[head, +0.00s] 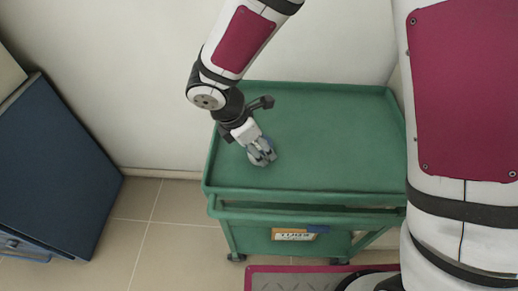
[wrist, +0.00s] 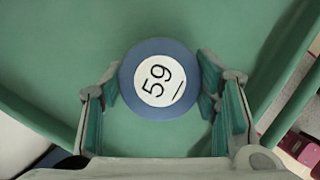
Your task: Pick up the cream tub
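A round tub with a blue lid and a white "59" label (wrist: 158,83) shows from above in the wrist view. In the head view only a small grey-blue part of it (head: 264,157) shows at the fingertips, at the left of the green cart top. I see no cream colour on it. My gripper (head: 259,151) points down over it. In the wrist view my gripper's (wrist: 160,88) fingers stand wide apart, one on each side of the lid and very close to its edges. I see no clear contact. The tub's side and base are hidden.
The green cart (head: 335,150) has a raised rim and is otherwise bare on top. A wall stands directly behind it. A dark blue cabinet (head: 50,165) stands at the left, with tiled floor (head: 165,225) between.

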